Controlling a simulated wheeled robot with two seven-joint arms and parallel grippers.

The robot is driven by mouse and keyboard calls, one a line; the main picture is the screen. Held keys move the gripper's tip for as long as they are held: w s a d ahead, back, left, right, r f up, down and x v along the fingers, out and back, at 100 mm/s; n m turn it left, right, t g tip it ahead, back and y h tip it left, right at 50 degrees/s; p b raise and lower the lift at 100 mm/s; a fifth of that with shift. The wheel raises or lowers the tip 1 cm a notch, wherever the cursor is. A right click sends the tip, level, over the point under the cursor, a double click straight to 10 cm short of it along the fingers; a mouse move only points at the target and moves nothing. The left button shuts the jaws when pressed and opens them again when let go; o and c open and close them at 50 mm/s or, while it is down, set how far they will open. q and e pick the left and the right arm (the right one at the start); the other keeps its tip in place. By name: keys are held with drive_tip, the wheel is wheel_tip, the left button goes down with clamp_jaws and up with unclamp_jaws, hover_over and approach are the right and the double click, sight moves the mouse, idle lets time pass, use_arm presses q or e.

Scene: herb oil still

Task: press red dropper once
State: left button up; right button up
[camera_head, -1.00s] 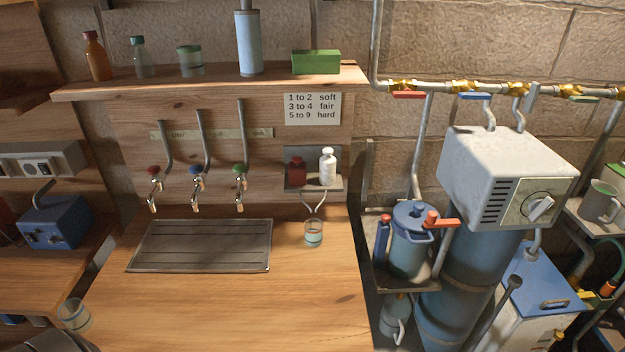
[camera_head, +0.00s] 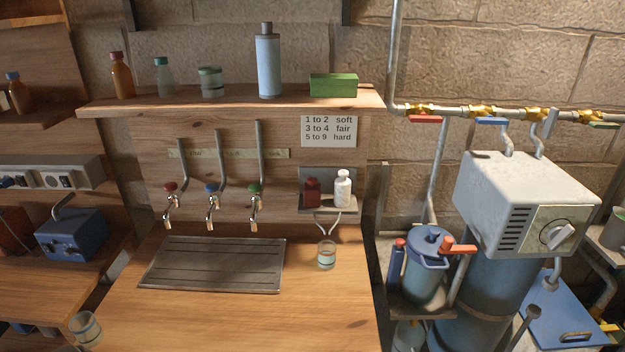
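The red dropper (camera_head: 312,191) is a small dark red bottle. It stands on a little wall shelf (camera_head: 322,209) at the right of the wooden panel, beside a white bottle (camera_head: 343,188). Thin bent tubes come down under the shelf. A small glass (camera_head: 326,255) with a pale liquid stands upright on the counter below them. Neither of my grippers shows in this view, and nothing touches the red dropper.
A card with hardness ranges (camera_head: 329,130) hangs above. Three taps with red, blue and green knobs stand over a slatted drain tray (camera_head: 212,264). Another glass (camera_head: 85,328) stands at the counter's lower left. A blue jug (camera_head: 427,265) is at right. The front counter is clear.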

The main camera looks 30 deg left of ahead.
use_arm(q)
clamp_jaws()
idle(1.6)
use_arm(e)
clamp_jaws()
